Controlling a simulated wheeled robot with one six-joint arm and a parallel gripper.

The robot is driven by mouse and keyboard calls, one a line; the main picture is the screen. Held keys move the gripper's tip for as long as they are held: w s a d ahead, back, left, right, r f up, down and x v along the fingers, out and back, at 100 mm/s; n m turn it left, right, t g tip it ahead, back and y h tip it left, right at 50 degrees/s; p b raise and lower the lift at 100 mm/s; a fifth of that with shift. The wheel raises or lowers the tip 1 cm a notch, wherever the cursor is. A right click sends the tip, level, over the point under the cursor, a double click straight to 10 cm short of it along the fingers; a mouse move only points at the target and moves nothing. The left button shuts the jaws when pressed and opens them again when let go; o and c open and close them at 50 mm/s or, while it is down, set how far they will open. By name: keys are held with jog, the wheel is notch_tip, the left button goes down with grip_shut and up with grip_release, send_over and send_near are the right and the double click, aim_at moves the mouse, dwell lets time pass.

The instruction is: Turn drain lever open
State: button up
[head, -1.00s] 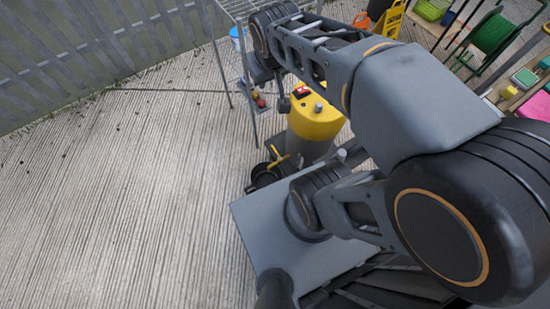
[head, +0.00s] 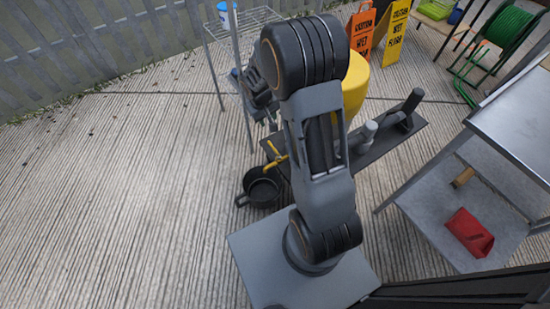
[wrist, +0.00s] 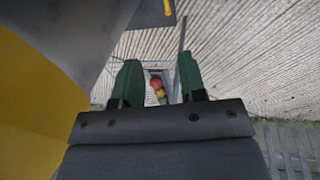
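A yellow drain lever (head: 274,153) shows in the head view, low beside the yellow-topped machine and over a black bucket (head: 264,186). Its far end is hidden behind my arm. The machine's yellow body (head: 355,85) is mostly behind my arm; a yellow surface (wrist: 25,110) fills the left of the wrist view. My gripper (wrist: 160,82) has two green fingers spread apart, with nothing between them. In the head view my dark wrist is above and left of the lever, apart from it. A small yellow piece (wrist: 167,7) shows at the wrist view's top; I cannot tell whether it is the lever.
A wire rack (head: 245,22) stands behind my wrist. Red and yellow round items (wrist: 158,87) lie far below between my fingers. A metal table (head: 515,125) with a red item (head: 470,232) on its shelf stands right. Wet-floor signs (head: 392,32) stand behind. The left floor is clear.

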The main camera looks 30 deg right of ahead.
aim_at(275, 150)
jog(key=shift+g, duration=0.3)
jog(key=d+f+b, duration=0.1)
jog(key=f+b, duration=0.2)
jog(key=f, duration=0.4)
jog(key=d+f+b, duration=0.1)
jog(key=f+b, duration=0.2)
jog(key=f, duration=0.5)
jog(key=w+d+f+b, duration=0.1)
jog(key=f+b, duration=0.1)
jog(key=f, duration=0.5)
jog(key=shift+d+f+b, duration=0.25)
jog(key=shift+f+b, duration=0.15)
jog(key=shift+c, duration=0.4)
grip_shut()
